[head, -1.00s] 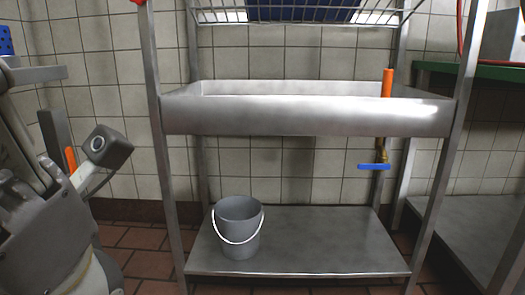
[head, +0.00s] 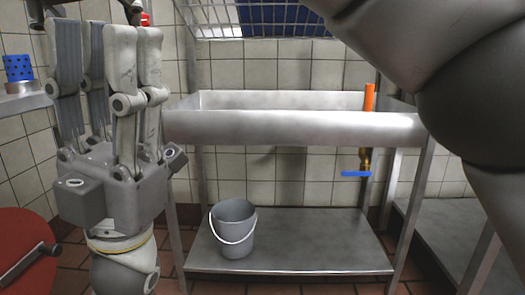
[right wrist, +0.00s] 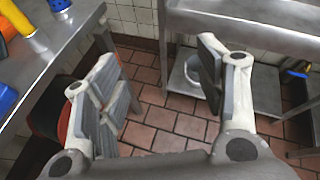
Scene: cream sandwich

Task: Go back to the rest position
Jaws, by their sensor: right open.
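My left gripper (head: 108,45) stands upright at the left of the head view, fingers pointing up and the wrist below them. I see nothing held in it, but the angle does not show clearly how far its fingers are apart. My right gripper (right wrist: 165,80) is open and empty in the right wrist view, its two fingers wide apart above the tiled floor. I cannot make it out in the head view, where a dark arm link of mine fills the upper right.
A steel sink (head: 290,128) stands ahead, with a grey bucket (head: 232,228) on its lower shelf (head: 310,250). A red round thing (head: 25,235) is at lower left. A steel table (right wrist: 50,60) with yellow and blue things is at the left of the right wrist view.

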